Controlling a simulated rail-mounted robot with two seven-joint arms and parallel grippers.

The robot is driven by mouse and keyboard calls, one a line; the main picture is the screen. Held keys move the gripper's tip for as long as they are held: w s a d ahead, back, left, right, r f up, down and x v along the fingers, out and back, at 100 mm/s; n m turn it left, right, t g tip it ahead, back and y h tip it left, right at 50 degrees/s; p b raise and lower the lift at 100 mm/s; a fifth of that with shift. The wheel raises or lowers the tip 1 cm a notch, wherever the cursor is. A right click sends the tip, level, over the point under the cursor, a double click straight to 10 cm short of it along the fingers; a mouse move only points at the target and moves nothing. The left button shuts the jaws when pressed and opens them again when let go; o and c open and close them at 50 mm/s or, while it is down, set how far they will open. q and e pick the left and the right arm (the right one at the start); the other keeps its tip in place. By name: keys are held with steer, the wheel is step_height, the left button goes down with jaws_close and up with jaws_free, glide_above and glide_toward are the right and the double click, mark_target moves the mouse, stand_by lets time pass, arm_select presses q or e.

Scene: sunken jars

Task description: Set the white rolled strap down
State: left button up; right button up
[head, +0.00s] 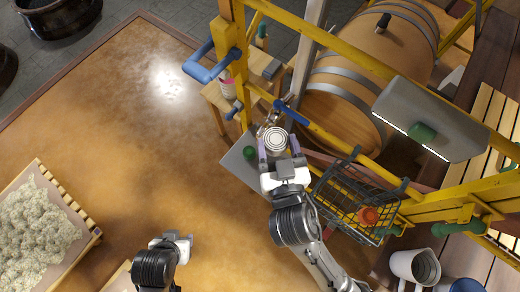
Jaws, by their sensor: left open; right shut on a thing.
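The white rolled strap (275,138) shows in the head view as a round, pale coil with concentric rings, seen from above. My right gripper (277,148) is shut on it, with one purple finger on each side. The coil is over or beside a small grey plate (236,161); I cannot tell whether it touches anything below. My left gripper (188,246) is open and empty, low in the view over the brown floor, well away from the strap. Its fingertips are small and partly hidden.
A green round thing (249,153) is on the grey plate. A yellow frame (335,56) with blue handles (199,65) rises close by. A dark wire basket (350,199) holds an orange thing (369,216). A barrel (338,110) lies behind.

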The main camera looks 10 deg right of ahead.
steer(key=s+f+b, duration=0.3)
steer(key=f+b, duration=2.9)
steer(key=f, duration=0.3)
steer(key=b, duration=1.1)
glide_above(253, 178)
step_height(253, 178, down, 7)
steer(key=shift+w+a+r, duration=0.1)
step_height(253, 178, down, 4)
steer(key=b, duration=0.3)
steer(key=shift+f, duration=0.2)
steer(key=shift+r, duration=0.15)
